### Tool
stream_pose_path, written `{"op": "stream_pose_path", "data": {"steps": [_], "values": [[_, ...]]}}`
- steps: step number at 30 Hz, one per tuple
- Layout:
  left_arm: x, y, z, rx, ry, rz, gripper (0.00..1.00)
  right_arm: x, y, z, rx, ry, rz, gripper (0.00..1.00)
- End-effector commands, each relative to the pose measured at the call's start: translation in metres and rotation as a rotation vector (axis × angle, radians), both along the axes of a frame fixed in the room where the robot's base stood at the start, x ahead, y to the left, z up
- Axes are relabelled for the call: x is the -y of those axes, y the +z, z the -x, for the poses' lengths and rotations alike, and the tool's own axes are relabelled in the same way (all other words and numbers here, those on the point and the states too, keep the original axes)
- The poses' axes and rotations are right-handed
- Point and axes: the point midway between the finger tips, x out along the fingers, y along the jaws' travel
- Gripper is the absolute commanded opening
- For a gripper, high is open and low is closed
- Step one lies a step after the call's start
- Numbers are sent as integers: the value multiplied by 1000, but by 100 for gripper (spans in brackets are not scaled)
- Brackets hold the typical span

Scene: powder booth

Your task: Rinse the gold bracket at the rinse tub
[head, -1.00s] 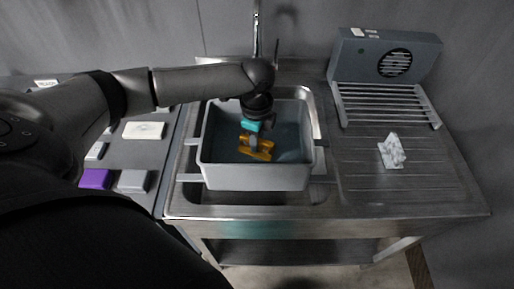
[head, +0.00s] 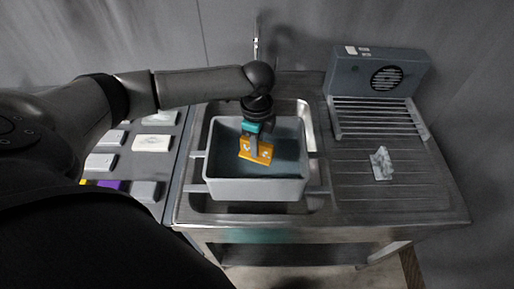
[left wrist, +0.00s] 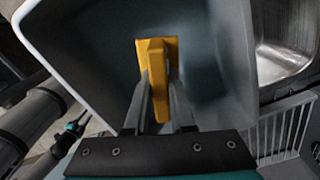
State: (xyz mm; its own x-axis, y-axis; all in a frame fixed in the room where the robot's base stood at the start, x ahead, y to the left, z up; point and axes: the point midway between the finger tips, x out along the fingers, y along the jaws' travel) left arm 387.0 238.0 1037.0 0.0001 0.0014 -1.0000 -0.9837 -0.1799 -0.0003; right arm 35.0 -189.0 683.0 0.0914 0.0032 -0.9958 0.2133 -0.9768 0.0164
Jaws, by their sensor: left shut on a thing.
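The gold bracket (head: 256,151) is held upright over the rinse tub (head: 256,188), a grey bin with dark water set in a steel sink. My left gripper (head: 254,140) is shut on the bracket. In the left wrist view the bracket (left wrist: 157,75) sits between the two fingers (left wrist: 160,95), with the tub's pale rim (left wrist: 35,50) beyond. I cannot tell whether the bracket's lower edge touches the water. My right gripper is not in view.
A slatted drying rack (head: 378,118) with a grey fan unit (head: 375,72) stands at the right. A tap (head: 256,45) rises behind the sink. Several blocks lie on the left table.

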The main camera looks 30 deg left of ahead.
Motion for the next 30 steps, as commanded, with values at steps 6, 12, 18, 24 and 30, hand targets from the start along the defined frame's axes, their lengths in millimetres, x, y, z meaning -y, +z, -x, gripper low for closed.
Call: {"op": "stream_pose_path", "data": {"steps": [6, 12, 18, 24, 30], "values": [[0, 19, -1, 1, 0, 1, 0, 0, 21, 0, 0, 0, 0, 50], [0, 33, -1, 2, 1, 1, 0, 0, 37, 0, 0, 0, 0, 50], [0, 47, -1, 2, 1, 1, 0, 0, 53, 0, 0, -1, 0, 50], [0, 61, -1, 2, 0, 1, 0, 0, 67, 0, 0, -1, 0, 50], [0, 75, -1, 3, 0, 1, 0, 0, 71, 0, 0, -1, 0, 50]]}}
